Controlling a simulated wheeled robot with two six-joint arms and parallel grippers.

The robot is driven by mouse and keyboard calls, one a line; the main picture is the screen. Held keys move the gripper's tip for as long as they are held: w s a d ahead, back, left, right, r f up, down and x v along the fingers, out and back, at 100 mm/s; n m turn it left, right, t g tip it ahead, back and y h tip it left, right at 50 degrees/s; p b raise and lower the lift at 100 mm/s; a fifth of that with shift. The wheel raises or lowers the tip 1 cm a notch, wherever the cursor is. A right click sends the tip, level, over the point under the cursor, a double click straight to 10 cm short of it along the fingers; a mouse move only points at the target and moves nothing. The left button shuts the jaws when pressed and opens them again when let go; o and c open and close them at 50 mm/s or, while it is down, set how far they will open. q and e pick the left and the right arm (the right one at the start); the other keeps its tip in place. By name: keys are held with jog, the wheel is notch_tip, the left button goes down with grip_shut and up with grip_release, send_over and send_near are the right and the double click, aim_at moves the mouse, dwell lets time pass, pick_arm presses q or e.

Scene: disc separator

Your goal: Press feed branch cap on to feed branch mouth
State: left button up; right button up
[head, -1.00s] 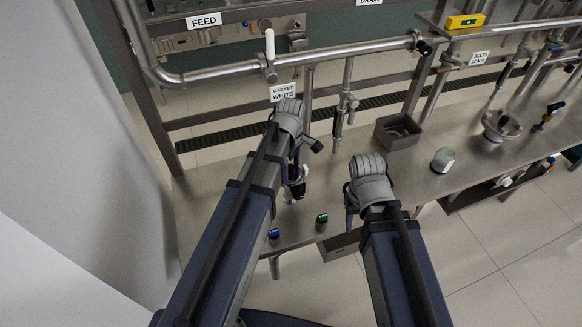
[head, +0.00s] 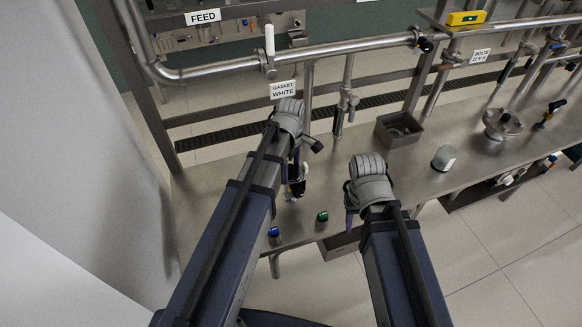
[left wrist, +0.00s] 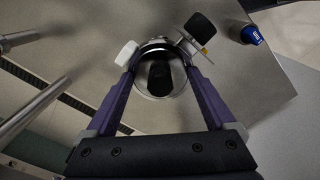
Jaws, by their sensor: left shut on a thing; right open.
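My left gripper (head: 294,172) is shut on a round metal piece (left wrist: 143,82) with a dark middle, low over the bench. In the left wrist view it lies between the purple fingers, with a white knob on its left and a black knob on its right. I cannot tell whether this is the feed branch cap or the mouth, or whether two parts touch there. In the head view my arm hides most of it. My right gripper (head: 350,208) is open and looks empty, to the right over the bench's front edge.
A blue-topped part (head: 274,232) and a green-topped part (head: 322,216) stand near the bench's (head: 225,185) front edge. A grey open box (head: 384,137), a pale jar (head: 444,158) and a metal fitting (head: 502,125) stand right. A pipe (head: 345,52) with a white-handled valve crosses behind.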

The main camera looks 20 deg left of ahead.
pick_arm(q)
jog(key=o, duration=1.2)
jog(key=shift+o, duration=0.2)
notch_tip(320, 180, up, 12)
jog(key=p, duration=1.2)
jog(key=shift+f, duration=0.15)
